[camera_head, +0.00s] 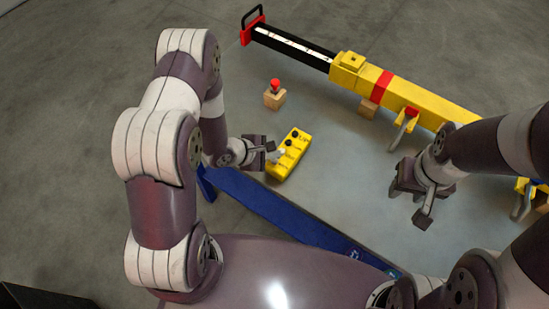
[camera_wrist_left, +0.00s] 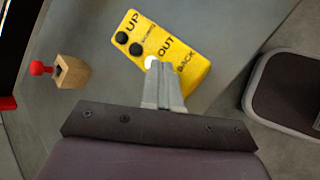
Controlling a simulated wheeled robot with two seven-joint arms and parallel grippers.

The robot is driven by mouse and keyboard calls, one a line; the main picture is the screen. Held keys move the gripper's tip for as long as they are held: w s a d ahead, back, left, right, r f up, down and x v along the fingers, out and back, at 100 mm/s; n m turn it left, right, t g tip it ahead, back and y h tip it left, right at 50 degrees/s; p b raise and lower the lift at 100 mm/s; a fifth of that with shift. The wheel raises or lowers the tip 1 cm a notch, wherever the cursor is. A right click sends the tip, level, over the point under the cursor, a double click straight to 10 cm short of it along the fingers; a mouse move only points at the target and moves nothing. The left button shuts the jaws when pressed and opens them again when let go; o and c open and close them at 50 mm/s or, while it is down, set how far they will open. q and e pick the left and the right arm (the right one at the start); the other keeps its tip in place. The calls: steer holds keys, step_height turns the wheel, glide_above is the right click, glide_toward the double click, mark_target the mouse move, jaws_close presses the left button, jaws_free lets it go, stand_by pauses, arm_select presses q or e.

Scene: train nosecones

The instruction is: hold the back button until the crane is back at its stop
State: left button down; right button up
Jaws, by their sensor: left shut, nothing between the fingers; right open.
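The yellow control box (camera_head: 291,145) lies on the grey surface. In the left wrist view the box (camera_wrist_left: 190,75) carries the labels UP, OUT and BACK. Two black buttons and a white button (camera_wrist_left: 151,62) show in a row. My left gripper (camera_head: 277,155) is shut and empty, its fingertips (camera_wrist_left: 158,66) at the box's button row, by the BACK label. They hide the spot beside BACK, and I cannot tell whether a button there is pressed. The crane's yellow beam (camera_head: 429,99) has a black arm (camera_head: 312,57) sticking out at its left. My right gripper (camera_head: 419,200) is open and empty.
A wooden block with a red knob (camera_head: 274,97) stands between the box and the crane; it also shows in the left wrist view (camera_wrist_left: 70,73). A blue beam (camera_head: 270,203) runs along the near edge.

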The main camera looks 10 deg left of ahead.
mark_target(272, 162)
arm_select(q)
steer(key=shift+f, duration=0.4)
steer(key=shift+f, duration=0.45)
stand_by(0.6)
steer(key=shift+r, duration=0.15)
stand_by(2.8)
steer(key=shift+r+p, duration=0.7)
steer(key=shift+r, duration=0.1)
step_height(272, 162, up, 5)
steer(key=p, duration=0.5)
